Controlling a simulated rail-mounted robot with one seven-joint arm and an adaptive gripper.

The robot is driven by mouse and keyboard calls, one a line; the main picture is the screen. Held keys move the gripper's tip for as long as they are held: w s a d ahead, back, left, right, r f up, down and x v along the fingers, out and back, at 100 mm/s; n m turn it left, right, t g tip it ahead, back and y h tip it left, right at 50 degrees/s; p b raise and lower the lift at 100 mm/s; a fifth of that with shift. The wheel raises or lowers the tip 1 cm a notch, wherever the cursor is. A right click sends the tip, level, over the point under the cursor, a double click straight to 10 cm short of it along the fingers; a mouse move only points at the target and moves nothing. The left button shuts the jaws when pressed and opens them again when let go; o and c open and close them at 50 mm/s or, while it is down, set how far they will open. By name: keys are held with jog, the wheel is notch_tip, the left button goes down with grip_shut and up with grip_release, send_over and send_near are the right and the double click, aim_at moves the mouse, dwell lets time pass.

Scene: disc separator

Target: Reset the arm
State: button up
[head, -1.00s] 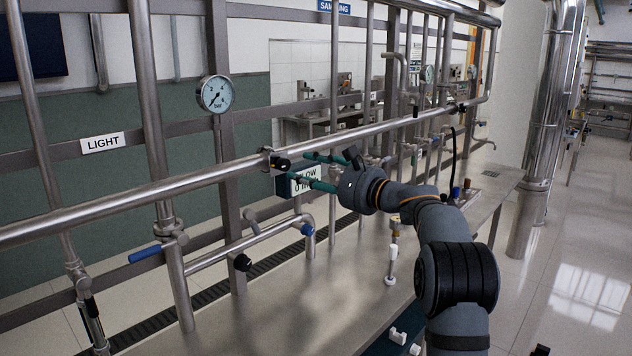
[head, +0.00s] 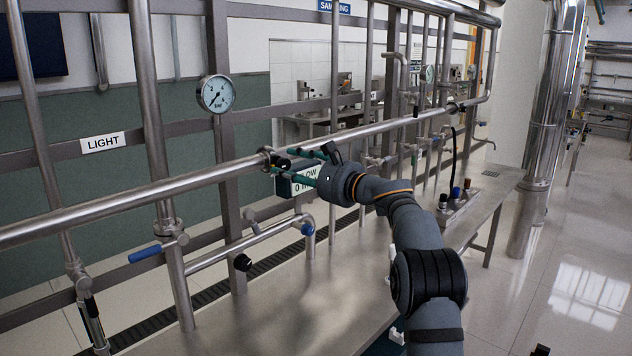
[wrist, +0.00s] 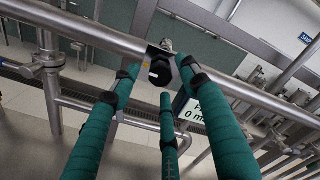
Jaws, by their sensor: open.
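My gripper (head: 284,163) has green fingers and reaches left to the long horizontal steel pipe (head: 130,202) in the head view. The wrist view shows my gripper (wrist: 160,80) with several green fingers spread apart, nothing held between them. A black knob (wrist: 160,70) on a pipe fitting lies straight ahead between the fingertips; the same dark knob (head: 281,163) shows beside the fingertips in the head view. I cannot tell whether a finger touches it. My grey arm stretches over the bench from the lower right.
The white flow sign (head: 309,178) hangs close behind the fingers. A round gauge (head: 216,94), a LIGHT label (head: 103,142) and a blue-handled valve (head: 145,254) are to the left. Vertical pipes crowd the rack. The steel bench (head: 300,300) below is mostly clear.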

jog(key=shift+w+a+r+p, duration=0.2)
jog(key=shift+r+p, duration=0.05)
jog(key=shift+p, duration=0.2)
jog(key=m+p, duration=0.4)
jog(key=p, duration=0.1)
jog(key=shift+r+m, duration=0.2)
jog(key=shift+m, duration=0.1)
jog(key=m+p, duration=0.4)
jog(key=p, duration=0.1)
jog(key=shift+d+p, duration=0.1)
jog(key=shift+p, duration=0.3)
jog(key=m+p, duration=0.3)
jog(key=p, duration=0.2)
jog(key=shift+f+m, duration=0.1)
jog(key=shift+m, duration=0.2)
jog(key=shift+f+m+p, duration=0.25)
jog(key=shift+m+p, duration=0.55)
jog(key=shift+p, duration=0.45)
jog(key=shift+f, duration=0.1)
